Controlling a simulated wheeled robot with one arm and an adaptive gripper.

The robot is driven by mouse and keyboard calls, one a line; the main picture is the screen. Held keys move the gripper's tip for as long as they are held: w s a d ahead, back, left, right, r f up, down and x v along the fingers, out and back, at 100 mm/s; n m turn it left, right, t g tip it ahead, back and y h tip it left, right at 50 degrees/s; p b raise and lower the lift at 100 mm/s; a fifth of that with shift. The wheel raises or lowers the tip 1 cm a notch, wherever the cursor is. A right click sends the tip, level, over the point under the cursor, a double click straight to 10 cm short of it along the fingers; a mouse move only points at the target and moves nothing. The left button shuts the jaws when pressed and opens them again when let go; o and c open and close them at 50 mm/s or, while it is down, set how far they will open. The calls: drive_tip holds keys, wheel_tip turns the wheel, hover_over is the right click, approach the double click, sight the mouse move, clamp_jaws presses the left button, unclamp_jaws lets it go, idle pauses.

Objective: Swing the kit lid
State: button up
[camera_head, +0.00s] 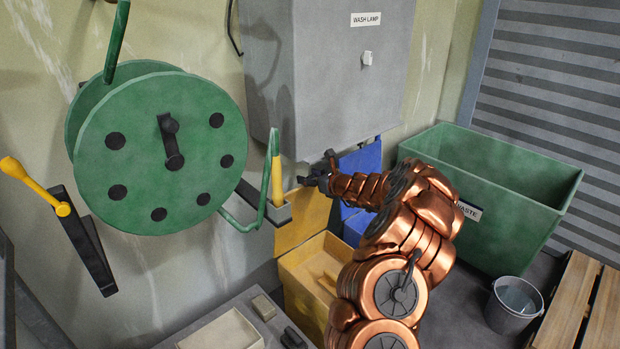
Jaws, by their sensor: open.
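No label in the head view marks a kit, so I cannot tell for sure which lid is the kit lid. A yellow box (305,292) stands low at the wall, with a yellow panel like a raised lid (302,222) behind it. A blue panel like a raised lid (366,160) stands to its right, above a blue box (354,229) partly hidden by my copper arm. My gripper (314,177) is open and small in view, below the grey cabinet and in front of the wall between the yellow and blue panels. I see nothing held in it.
A grey cabinet (335,80) labelled "WASH LAMP" hangs above my gripper. A green hose reel (160,150) and a yellow-handled lever (40,188) are on the left. A green waste bin (520,220), a grey pail (513,304) and a wooden pallet (585,305) stand right.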

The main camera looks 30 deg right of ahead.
drive_tip(key=v, duration=1.2)
drive_tip(key=shift+d+f, duration=0.1)
